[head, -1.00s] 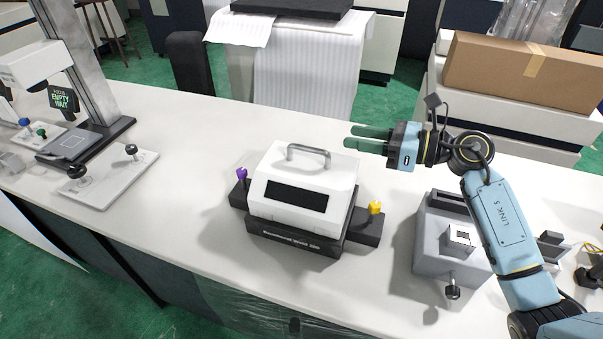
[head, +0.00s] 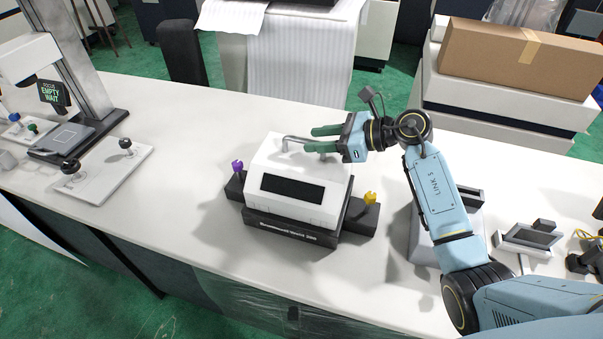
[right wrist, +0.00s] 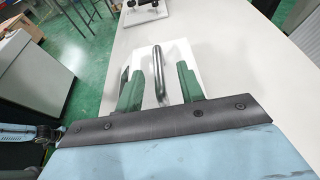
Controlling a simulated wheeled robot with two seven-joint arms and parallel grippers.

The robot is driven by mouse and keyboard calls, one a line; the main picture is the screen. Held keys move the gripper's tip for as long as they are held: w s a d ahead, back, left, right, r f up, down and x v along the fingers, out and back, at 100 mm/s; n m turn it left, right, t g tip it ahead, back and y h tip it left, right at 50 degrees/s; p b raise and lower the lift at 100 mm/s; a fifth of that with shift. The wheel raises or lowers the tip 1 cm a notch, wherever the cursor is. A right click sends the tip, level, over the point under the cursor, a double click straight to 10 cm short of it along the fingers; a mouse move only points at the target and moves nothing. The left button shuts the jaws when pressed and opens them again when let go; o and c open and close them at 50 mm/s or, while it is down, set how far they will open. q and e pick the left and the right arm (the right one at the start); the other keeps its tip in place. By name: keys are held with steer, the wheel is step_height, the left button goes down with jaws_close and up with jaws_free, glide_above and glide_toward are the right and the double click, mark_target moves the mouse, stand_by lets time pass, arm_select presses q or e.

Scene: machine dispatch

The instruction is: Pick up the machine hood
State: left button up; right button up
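The machine hood (head: 296,183) is a white box with a black front panel and a grey bar handle (head: 292,141) on top. It sits on a dark base (head: 290,229) on the white table. My right gripper (head: 316,139) is at the handle's right end with its green fingers apart. In the right wrist view the handle (right wrist: 158,75) lies between the two open fingers (right wrist: 158,82), with a gap on each side. Part of the handle is hidden by the fingers in the head view. My left gripper is not in view.
A purple knob (head: 237,166) and a yellow knob (head: 370,198) stand beside the hood. A grey device is partly hidden under my right arm. A white plate with black knobs (head: 100,170) lies left, near a stand with a screen (head: 55,94). The table between is clear.

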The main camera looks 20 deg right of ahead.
mark_target(304, 140)
steer(key=shift+x, duration=2)
steer(key=shift+s, duration=0.1)
jaws_close()
steer(key=shift+r, duration=0.2)
